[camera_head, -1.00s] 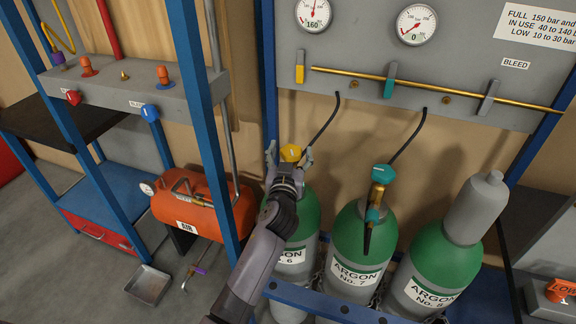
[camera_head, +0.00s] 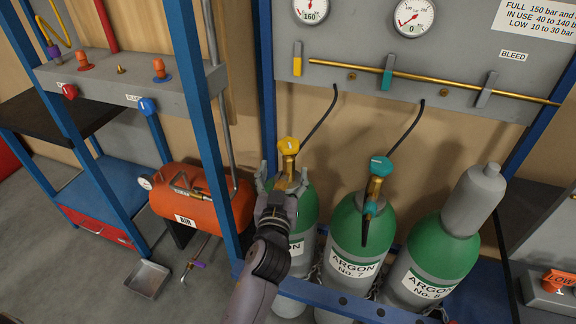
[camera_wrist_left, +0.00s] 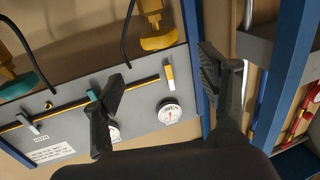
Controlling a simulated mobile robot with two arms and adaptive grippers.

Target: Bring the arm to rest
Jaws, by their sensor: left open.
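My left gripper (camera_head: 283,178) is open and empty in the head view. It is low in front of the left green argon cylinder (camera_head: 306,212), with its fingers spread below the yellow valve knob (camera_head: 288,145). In the left wrist view, the fingers of my left gripper (camera_wrist_left: 162,64) stand apart with nothing between them. The yellow knob also shows there (camera_wrist_left: 160,38), at the top and clear of the fingers. My arm and gripper hide part of the left cylinder. My right gripper is in neither view.
Argon cylinder No. 7 (camera_head: 357,240) with a teal knob (camera_head: 380,166) stands to the right, and another capped cylinder (camera_head: 447,250) beyond. A grey gauge panel (camera_head: 430,55) is behind. A blue post (camera_head: 207,130) and an orange air tank (camera_head: 205,212) are at the left.

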